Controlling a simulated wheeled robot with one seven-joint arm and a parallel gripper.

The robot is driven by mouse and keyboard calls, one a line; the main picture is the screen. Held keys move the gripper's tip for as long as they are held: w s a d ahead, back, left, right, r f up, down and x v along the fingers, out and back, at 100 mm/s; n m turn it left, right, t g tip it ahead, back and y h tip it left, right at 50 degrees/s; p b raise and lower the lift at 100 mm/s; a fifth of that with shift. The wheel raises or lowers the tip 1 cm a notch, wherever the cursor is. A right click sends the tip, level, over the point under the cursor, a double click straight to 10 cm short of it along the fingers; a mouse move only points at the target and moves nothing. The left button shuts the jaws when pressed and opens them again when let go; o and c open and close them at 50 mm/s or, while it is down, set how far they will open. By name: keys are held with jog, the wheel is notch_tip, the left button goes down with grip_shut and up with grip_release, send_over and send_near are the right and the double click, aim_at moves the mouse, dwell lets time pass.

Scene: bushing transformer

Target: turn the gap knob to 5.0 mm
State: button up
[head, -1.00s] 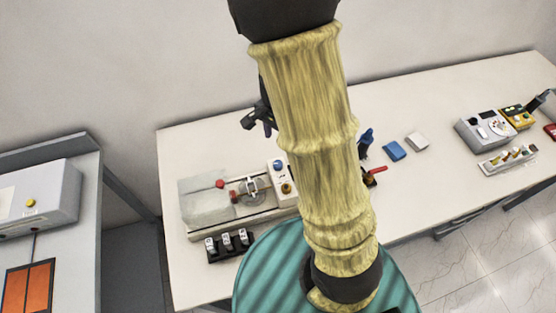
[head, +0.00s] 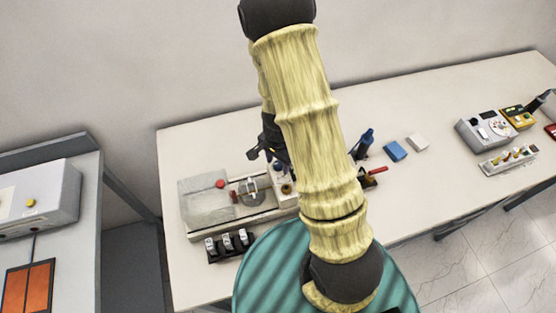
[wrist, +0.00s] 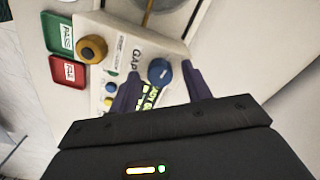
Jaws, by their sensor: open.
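The tester panel (wrist: 118,60) shows in the wrist view with a blue knob (wrist: 160,72) beside the "GAP" lettering. My gripper (wrist: 160,76) is open, with one dark finger on each side of the blue knob as seen in this view. I cannot tell whether the fingers touch it or are still above it. A display with yellow-green characters (wrist: 151,97) sits below the knob, partly hidden by the left finger and not readable. A brass-coloured knob (wrist: 92,48) is further left. In the head view my gripper (head: 264,152) is over the tester (head: 245,208), largely hidden by my arm.
A green PASS tray (wrist: 57,33) and a red FAIL tray (wrist: 68,76) lie beside the panel. A black rack with several small parts (head: 230,245) stands in front of the tester. A blue block (head: 395,151) and a grey-white block (head: 417,142) lie to the right.

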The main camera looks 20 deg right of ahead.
jog(key=c, duration=1)
jog(key=shift+n, duration=0.5)
jog(key=n+b, duration=0.2)
jog(key=n, duration=0.2)
jog(key=shift+w, duration=0.1)
jog(key=n+b, duration=0.1)
jog(key=n, duration=0.4)
jog(key=shift+b, duration=0.3)
jog(key=n+b, duration=0.1)
jog(key=n, duration=0.3)
jog(key=shift+r, duration=0.1)
jog(key=n, duration=0.4)
jog(key=shift+n, duration=0.3)
